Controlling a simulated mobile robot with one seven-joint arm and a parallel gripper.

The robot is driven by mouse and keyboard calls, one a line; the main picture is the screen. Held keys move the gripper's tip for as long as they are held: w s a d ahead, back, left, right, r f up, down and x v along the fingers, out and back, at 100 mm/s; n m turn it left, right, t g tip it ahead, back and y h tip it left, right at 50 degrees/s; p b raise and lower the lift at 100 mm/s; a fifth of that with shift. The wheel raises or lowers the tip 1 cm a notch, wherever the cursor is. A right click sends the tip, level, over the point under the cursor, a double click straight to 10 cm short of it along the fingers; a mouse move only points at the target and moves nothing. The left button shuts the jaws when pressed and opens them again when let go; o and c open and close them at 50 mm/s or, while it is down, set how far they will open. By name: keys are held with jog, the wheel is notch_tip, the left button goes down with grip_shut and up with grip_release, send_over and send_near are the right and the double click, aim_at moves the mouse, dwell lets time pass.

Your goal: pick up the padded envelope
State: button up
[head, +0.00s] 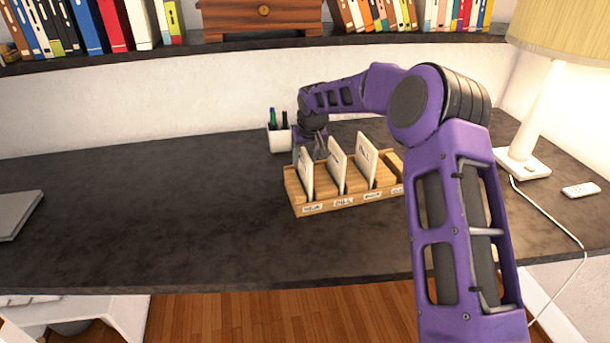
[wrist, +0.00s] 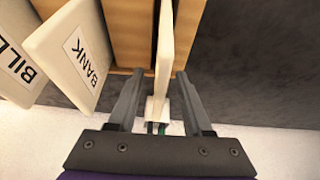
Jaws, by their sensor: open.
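Three cream padded envelopes stand on edge in a wooden sorter (head: 340,201) with labelled slots on the dark desk. The left envelope (head: 306,180) is seen edge-on in the wrist view (wrist: 166,45). The middle envelope (head: 337,167) has a label reading "BANK" in the wrist view (wrist: 78,48). The right envelope (head: 366,163) shows part of a label like "BILL" in the wrist view (wrist: 18,62). My gripper (wrist: 158,78) is open at the sorter's back, with one finger on each side of the left envelope. The fingers look apart from it.
A white pen cup (head: 279,138) stands just behind the sorter, close to my gripper. A lamp (head: 524,150) and a small remote (head: 581,190) are at the right. A shelf of books (head: 105,30) hangs above. The desk's left half (head: 140,210) is mostly clear.

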jog(key=shift+f, duration=0.25)
dwell(0.3)
grip_shut()
dwell(1.3)
